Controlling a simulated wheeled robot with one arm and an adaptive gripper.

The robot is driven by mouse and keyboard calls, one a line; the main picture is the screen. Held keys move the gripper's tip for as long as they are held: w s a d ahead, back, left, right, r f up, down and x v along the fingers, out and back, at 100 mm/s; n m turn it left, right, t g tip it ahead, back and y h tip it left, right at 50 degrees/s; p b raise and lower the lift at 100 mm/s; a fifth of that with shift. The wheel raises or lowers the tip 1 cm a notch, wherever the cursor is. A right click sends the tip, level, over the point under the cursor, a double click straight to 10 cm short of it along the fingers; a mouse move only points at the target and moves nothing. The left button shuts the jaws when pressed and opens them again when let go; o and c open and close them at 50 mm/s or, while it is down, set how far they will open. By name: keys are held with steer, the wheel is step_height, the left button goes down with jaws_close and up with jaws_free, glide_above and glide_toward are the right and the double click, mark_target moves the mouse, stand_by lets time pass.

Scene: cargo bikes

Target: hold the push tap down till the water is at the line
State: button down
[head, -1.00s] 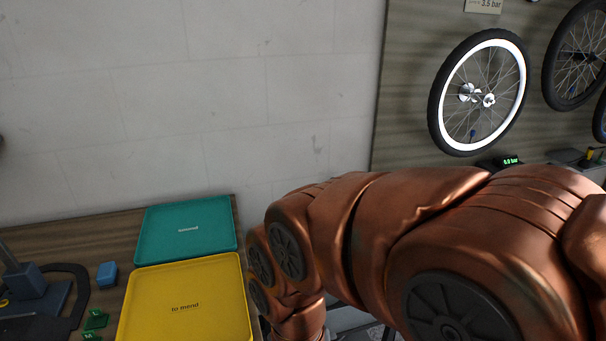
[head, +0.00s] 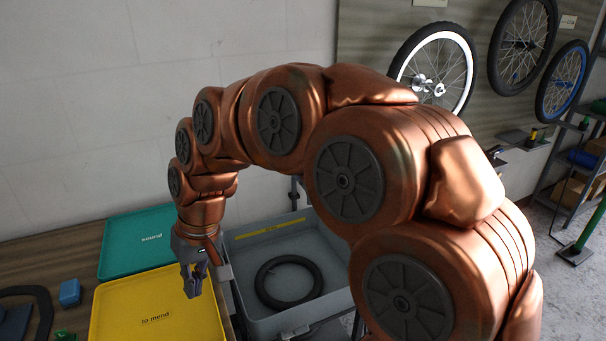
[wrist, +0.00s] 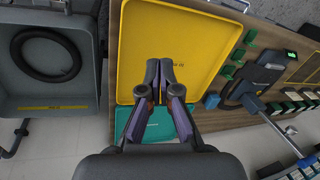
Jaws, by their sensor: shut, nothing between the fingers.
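My gripper (head: 193,287) hangs with its fingers pointing down over the right part of the yellow tray, left of the grey tub (head: 243,309). Its fingers are shut and empty; the wrist view shows them (wrist: 160,70) close together against the yellow tray. The tub has a yellow marked strip (head: 270,229) along its far inner wall and a black tyre or tube (head: 262,294) lying inside. I cannot tell whether there is water in it. I cannot make out the push tap; my arm hides part of the area behind and right of the tub.
The yellow "to mend" tray (head: 110,322) and the teal tray (head: 115,262) lie on the wooden bench (head: 60,253). A blue block (head: 70,293) and green blocks (head: 64,336) are at left. Wheels (head: 436,48) hang on a board at right.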

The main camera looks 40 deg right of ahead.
steer(key=w+d+r+m+t+p, duration=0.15)
steer(key=w+d, duration=0.25)
steer(key=w, duration=0.4)
steer(key=w+d+r+m+t+y, duration=0.1)
steer(key=w+d+r, duration=0.1)
steer(key=w+d, duration=0.35)
steer(key=w+d+r+m+t+p, duration=0.1)
steer(key=w+d+t, duration=0.15)
steer(key=w, duration=0.75)
steer(key=w+d+f+m+t+h+p, duration=0.1)
steer(key=w+d+m, duration=0.15)
steer(key=d, duration=0.55)
steer(key=w+d+m+t+p, duration=0.1)
steer(key=w+d, duration=0.3)
steer(key=d, duration=0.4)
steer(key=d+f+m+h+p, duration=0.1)
steer(key=d+f+m+h, duration=0.1)
steer(key=d, duration=1.1)
steer(key=s+d+f+m+t+h+p, duration=0.1)
steer(key=d+f+m+h, duration=0.1)
steer(key=d, duration=1.1)
steer(key=shift+s+d+f+h, duration=0.25)
steer(key=shift+s+h, duration=0.05)
steer(key=shift+h, duration=0.2)
steer(key=shift+f, duration=0.1)
step_height(320, 180, down, 8)
steer(key=b, duration=0.3)
steer(key=shift+f+b, duration=0.35)
steer(key=shift+b, duration=0.1)
